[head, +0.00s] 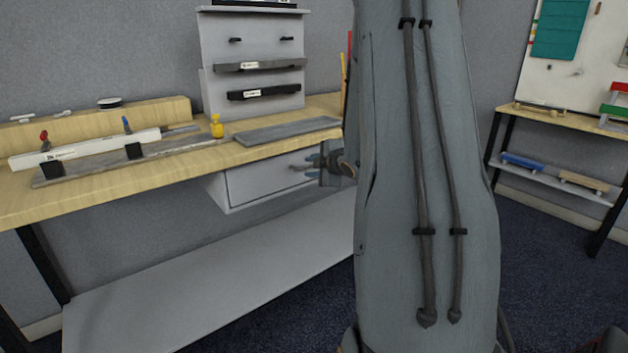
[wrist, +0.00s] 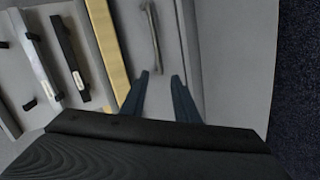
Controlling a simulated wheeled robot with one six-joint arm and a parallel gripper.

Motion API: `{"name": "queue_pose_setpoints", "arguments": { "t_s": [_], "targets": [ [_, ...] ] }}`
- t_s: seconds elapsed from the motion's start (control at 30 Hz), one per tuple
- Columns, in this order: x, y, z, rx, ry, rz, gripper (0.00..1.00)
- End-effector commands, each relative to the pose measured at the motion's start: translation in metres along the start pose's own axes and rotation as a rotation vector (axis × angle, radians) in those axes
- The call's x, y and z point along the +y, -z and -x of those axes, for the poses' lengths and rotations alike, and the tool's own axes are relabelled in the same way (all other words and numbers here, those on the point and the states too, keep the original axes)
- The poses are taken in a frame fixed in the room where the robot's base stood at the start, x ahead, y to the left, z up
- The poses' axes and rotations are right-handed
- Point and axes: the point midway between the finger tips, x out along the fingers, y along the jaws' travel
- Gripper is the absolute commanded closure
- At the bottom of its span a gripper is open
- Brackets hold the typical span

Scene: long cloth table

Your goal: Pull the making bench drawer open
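The making bench (head: 180,170) has a light wood top. A pale grey drawer (head: 258,184) hangs under it and looks shut. Its front also fills the middle of the wrist view (wrist: 180,35). A slim grey bar handle (wrist: 153,35) is on the front; its lower end lies near the gap between my fingertips. My gripper (head: 307,166) is at the drawer front in the head view, partly hidden by my arm. In the wrist view my gripper (wrist: 160,75) has two blue fingers apart, with nothing clasped. I cannot tell whether a finger touches the handle.
On the bench are a long white bar on a grey rail (head: 90,147), a yellow object (head: 217,127), a grey plate (head: 288,131) and a grey rack (head: 252,65). A low shelf (head: 210,265) runs below. Another table (head: 570,121) stands at right. Dark carpet shows below.

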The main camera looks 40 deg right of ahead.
Motion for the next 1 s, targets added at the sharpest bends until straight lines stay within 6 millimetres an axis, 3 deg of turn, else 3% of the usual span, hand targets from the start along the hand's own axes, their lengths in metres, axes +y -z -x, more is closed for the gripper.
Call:
{"name": "queue_pose_setpoints", "arguments": {
  "t_s": [0.03, 0.1, 0.3, 0.47, 0.8, 1.0],
  "targets": [
    [-0.005, -0.027, -0.011, 0.032, -0.048, 0.07, 0.72],
    [-0.002, -0.048, -0.015, 0.082, -0.111, 0.165, 0.72],
    [-0.001, -0.076, -0.013, 0.16, -0.21, 0.315, 0.72],
    [0.002, -0.075, -0.021, 0.172, -0.223, 0.336, 0.72],
    [0.011, -0.064, -0.069, 0.171, -0.221, 0.333, 0.72],
    [0.015, -0.061, -0.084, 0.169, -0.222, 0.33, 0.72]
  ]
}}
